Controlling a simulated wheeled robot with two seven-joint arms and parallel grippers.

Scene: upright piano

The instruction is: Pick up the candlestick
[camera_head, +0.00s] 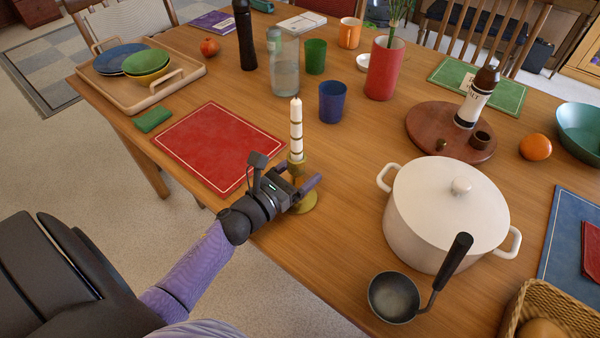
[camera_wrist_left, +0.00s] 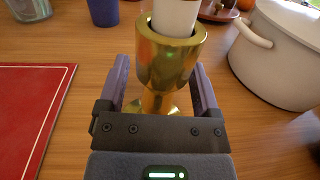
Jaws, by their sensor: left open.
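The candlestick (camera_head: 296,160) is brass with a round base and stands upright on the wooden table, near its front edge. It holds a white candle (camera_head: 296,125) with dark gold bands. My left gripper (camera_head: 313,185) is open at the candlestick, with its fingers on either side of the stem. In the left wrist view the brass cup (camera_wrist_left: 170,55) rises above and between the two purple fingers. The stem lies between the fingers (camera_wrist_left: 160,85), with a gap visible on each side. Part of the stem and base is hidden by the gripper. My right gripper is not in view.
A white lidded pot (camera_head: 440,215) and a ladle (camera_head: 395,297) stand to the right. A red placemat (camera_head: 215,145) lies to the left. Bare table (camera_head: 350,165) lies between candlestick and pot.

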